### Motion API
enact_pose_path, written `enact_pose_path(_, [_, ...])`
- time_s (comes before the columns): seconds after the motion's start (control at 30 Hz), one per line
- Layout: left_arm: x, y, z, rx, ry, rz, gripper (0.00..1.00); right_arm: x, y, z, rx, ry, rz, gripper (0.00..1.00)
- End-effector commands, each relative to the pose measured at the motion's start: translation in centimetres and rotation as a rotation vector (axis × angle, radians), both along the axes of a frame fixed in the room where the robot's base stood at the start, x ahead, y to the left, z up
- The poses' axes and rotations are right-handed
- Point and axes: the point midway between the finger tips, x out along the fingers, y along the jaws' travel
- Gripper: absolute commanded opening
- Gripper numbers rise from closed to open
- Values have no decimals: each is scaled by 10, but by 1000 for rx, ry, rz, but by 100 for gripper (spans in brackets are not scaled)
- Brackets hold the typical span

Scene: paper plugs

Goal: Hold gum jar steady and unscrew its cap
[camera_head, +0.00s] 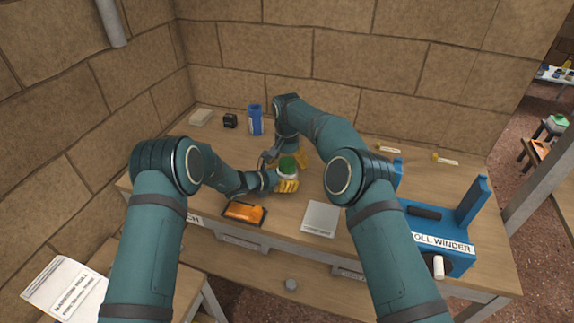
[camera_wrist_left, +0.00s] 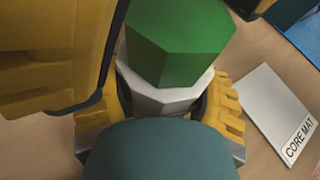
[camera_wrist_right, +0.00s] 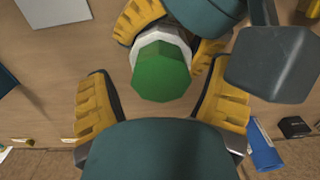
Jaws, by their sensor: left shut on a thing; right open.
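The gum jar is a white faceted body (camera_wrist_left: 160,92) with a green cap (camera_wrist_left: 180,40) on top. It stands upright near the middle of the bench, and the cap shows in the head view (camera_head: 287,166). My left gripper (camera_head: 287,184) is shut around the white body; its yellow fingers sit on either side. My right gripper (camera_wrist_right: 163,100) is open above the jar. In the right wrist view the green cap (camera_wrist_right: 161,72) lies between and beyond its spread yellow fingers, with no visible contact. The jar's lower part is hidden.
A grey core mat (camera_head: 321,218) lies right of the jar. An orange-filled tray (camera_head: 244,212) is at the front edge. A blue roll winder (camera_head: 440,240) stands at right. A blue container (camera_head: 255,120) and a small black box (camera_head: 230,121) stand at the back.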

Motion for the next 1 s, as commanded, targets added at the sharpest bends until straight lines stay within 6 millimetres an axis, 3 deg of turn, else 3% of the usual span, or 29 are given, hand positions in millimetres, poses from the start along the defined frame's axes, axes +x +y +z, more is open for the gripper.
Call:
enact_pose_path(0.2, [0,0,0,-1,-1,0,0,0,0,28,1,-2,-1,83])
enact_pose_path(0.37, [0,0,0,-1,0,-1,0,0,0,35,0,-1,-22,83])
enact_pose_path(0.73, [0,0,0,-1,-1,0,0,1,0,64,0,-1,-389,83])
enact_pose_path(0.87, [0,0,0,-1,-1,0,0,0,0,64,-1,0,-444,83])
enact_pose_path(1.0, [0,0,0,-1,-1,0,0,0,0,49,-1,3,-449,83])
